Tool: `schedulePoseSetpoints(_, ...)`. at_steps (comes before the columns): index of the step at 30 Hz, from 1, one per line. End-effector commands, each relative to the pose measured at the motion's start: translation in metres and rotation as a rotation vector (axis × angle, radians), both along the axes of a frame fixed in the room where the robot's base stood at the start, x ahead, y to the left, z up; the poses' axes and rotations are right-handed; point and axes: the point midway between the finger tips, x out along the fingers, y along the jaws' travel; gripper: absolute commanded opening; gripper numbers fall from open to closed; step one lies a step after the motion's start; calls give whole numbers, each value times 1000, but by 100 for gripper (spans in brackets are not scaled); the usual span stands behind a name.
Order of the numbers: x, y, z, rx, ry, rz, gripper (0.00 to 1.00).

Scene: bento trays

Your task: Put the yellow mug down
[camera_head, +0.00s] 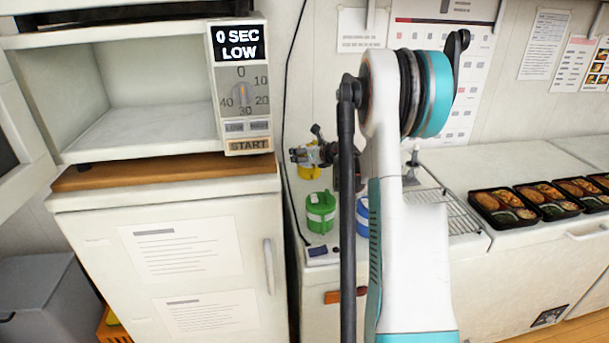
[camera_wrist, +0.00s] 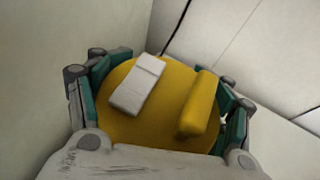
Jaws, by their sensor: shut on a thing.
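The yellow mug (camera_wrist: 160,110) fills the middle of the wrist view, with its yellow handle and a white label facing the camera. The teal-padded fingers of my gripper (camera_wrist: 168,100) are shut on it from both sides. In the head view the yellow mug (camera_head: 310,173) shows only as a small patch under my gripper (camera_head: 312,158), above and behind a green mug (camera_head: 320,213). The rest of it is hidden by my gripper. Whether its base touches the counter cannot be told.
A blue mug (camera_head: 362,215) stands right of the green one, partly behind my arm. An open microwave (camera_head: 240,85) is at left on a white cabinet. A wire rack (camera_head: 455,212) and several bento trays (camera_head: 503,208) lie to the right. A wall is close behind.

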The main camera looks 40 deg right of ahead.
Motion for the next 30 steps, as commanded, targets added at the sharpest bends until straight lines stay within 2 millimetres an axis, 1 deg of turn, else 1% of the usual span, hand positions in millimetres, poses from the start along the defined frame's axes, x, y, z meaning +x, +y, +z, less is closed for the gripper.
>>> schedulePoseSetpoints(1,0,0,-11,0,-1,0,26)
schedulePoseSetpoints(3,0,0,-20,0,-1,0,26)
schedulePoseSetpoints(11,0,0,-34,0,-1,0,26)
schedulePoseSetpoints(19,0,0,-69,0,-1,0,26)
schedulePoseSetpoints(30,0,0,-73,0,-1,0,26)
